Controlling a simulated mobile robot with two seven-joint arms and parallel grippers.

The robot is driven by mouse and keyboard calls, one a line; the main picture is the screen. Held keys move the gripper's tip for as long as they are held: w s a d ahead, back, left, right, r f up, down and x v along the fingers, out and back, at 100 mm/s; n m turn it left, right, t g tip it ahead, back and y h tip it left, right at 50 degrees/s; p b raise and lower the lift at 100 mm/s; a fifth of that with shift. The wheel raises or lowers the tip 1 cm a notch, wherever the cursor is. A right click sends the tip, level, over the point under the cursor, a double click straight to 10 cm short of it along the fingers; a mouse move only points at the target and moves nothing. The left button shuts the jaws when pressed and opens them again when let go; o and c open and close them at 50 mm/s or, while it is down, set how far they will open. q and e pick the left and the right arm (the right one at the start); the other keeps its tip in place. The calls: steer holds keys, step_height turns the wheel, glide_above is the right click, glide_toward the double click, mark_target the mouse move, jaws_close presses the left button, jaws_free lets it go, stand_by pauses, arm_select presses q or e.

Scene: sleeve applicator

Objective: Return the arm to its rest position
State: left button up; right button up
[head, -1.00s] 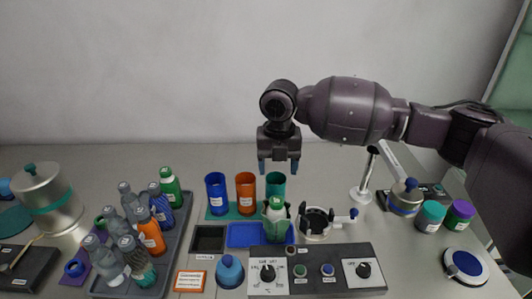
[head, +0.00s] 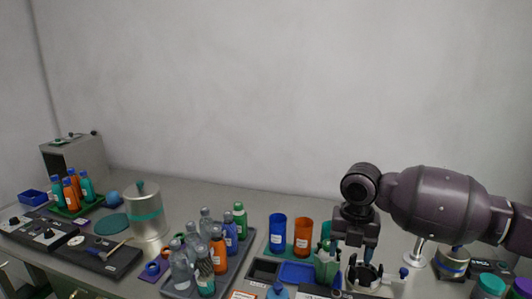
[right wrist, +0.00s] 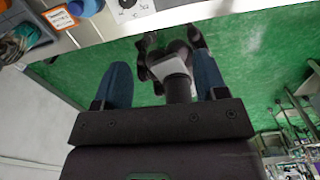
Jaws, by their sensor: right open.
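My right arm comes in from the right in the head view. Its gripper (head: 354,248) points down over the bench, behind the green-capped bottle (head: 326,265) and the white ring holder with a dark opening (head: 364,276). The gripper partly covers a teal cup (head: 326,231). In the right wrist view the two blue fingers (right wrist: 163,85) stand apart with nothing held between them. Green floor and dark parts of my own body show beyond them. My left gripper is in no view.
Blue (head: 277,228) and orange (head: 303,238) cups stand left of the gripper. A grey tray (head: 241,262) of several bottles, a metal pot (head: 146,222) and a green tray (head: 88,206) of bottles lie further left. The air above the bench's left side is clear.

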steer(key=w+a+r+m+t+y, duration=0.65)
steer(key=w+a+m+t, duration=0.2)
steer(key=a+m, duration=0.3)
steer(key=s+d+f+m+t+h, duration=0.2)
steer(key=s+d+f+m+t, duration=0.1)
steer(key=s+d+f+m, duration=0.65)
steer(key=s+d+f+m+t+h, duration=0.2)
steer(key=s+d+f+m+t, duration=0.35)
steer(key=f, duration=0.75)
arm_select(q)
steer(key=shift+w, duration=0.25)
arm_select(e)
steer(key=s+d+f+m+g+h, duration=0.1)
steer(key=s+d+f+m+g, duration=0.1)
steer(key=s+f, duration=0.4)
steer(key=s+d+f+m+g+h, duration=0.1)
steer(key=s+d+f+m+g, duration=0.1)
steer(key=s+f, duration=0.5)
steer(key=s+d+g, duration=0.1)
steer(key=s, duration=0.5)
steer(key=shift+s+d+m+g+h, duration=0.2)
steer(key=shift+d+m+g+h, duration=0.1)
steer(key=shift+d+m+h, duration=0.1)
